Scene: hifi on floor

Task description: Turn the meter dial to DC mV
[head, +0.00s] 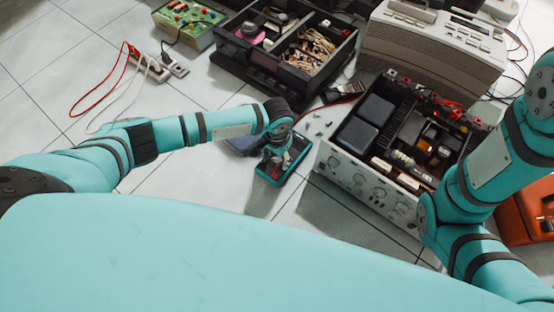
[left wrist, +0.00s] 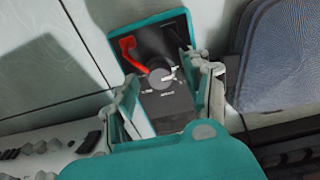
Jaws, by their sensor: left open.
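The meter (head: 297,160) lies on the tiled floor, a small box with a teal rim and dark face. The left wrist view shows its face (left wrist: 178,103) close up, with a round grey dial (left wrist: 157,78) near the middle and a red curved piece (left wrist: 128,47) at its upper left. My left gripper (head: 277,150) is over the meter. In the left wrist view its two open fingers (left wrist: 161,74) stand on either side of the dial. I cannot tell if they touch it. The dial markings are too small to read. My right gripper is out of view.
An opened hi-fi unit (head: 365,183) stands close to the right of the meter. A dark parts box (head: 262,62) is behind, a beige device (head: 430,52) at back right. A dark blue folded item (head: 243,146) lies just left. Floor in front of the meter is partly clear.

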